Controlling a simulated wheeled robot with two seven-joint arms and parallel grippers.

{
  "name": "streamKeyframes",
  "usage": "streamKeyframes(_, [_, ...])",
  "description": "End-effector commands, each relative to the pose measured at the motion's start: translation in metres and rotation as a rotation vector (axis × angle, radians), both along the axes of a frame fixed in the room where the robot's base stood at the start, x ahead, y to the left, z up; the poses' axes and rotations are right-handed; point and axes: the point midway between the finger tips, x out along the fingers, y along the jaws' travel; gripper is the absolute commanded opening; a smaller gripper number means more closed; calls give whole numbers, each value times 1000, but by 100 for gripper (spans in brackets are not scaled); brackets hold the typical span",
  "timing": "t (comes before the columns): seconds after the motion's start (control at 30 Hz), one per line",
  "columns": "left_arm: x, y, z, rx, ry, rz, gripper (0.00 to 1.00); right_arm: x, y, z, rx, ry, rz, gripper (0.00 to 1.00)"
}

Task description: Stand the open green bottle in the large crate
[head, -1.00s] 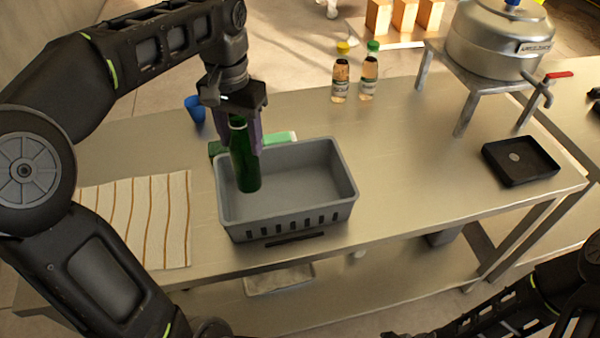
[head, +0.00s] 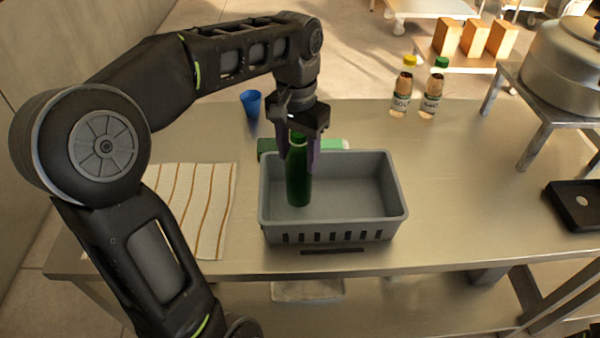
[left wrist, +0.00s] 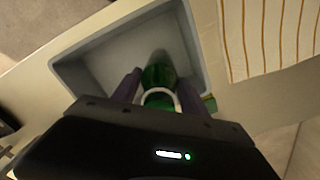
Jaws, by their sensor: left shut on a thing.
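The green bottle (head: 299,182) is upright inside the left part of the large grey crate (head: 350,236) on the steel table. My left gripper (head: 299,150) is above the crate and shut on the bottle's upper part, one purple finger on each side. In the left wrist view the bottle (left wrist: 158,76) shows between the fingers, with the crate (left wrist: 95,42) around it. I cannot tell whether the bottle's base touches the crate floor. My right gripper is not in view.
A striped cloth (head: 195,205) lies left of the crate. A blue cup (head: 251,103) and a green-and-white box (head: 333,143) are behind it. Two small bottles, with yellow (head: 402,90) and green (head: 434,90) caps, stand farther back. A black tray (head: 580,206) is at the right; table between is clear.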

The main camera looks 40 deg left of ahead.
Motion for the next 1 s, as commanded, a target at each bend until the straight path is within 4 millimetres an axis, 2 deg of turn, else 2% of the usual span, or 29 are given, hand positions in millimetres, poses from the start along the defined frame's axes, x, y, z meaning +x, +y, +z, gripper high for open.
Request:
streamKeyframes(0.27, [0, 0, 0, 0, -1, 0, 0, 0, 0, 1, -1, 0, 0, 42])
streamKeyframes(0.37, [0, 0, -6, 0, 0, 1, 0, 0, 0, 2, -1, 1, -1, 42])
streamKeyframes(0.6, [0, 0, -35, -1, 0, 1, 0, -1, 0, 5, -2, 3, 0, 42])
streamKeyframes(1.0, [0, 0, -41, 0, -1, 0, 0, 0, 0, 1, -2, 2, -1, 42])
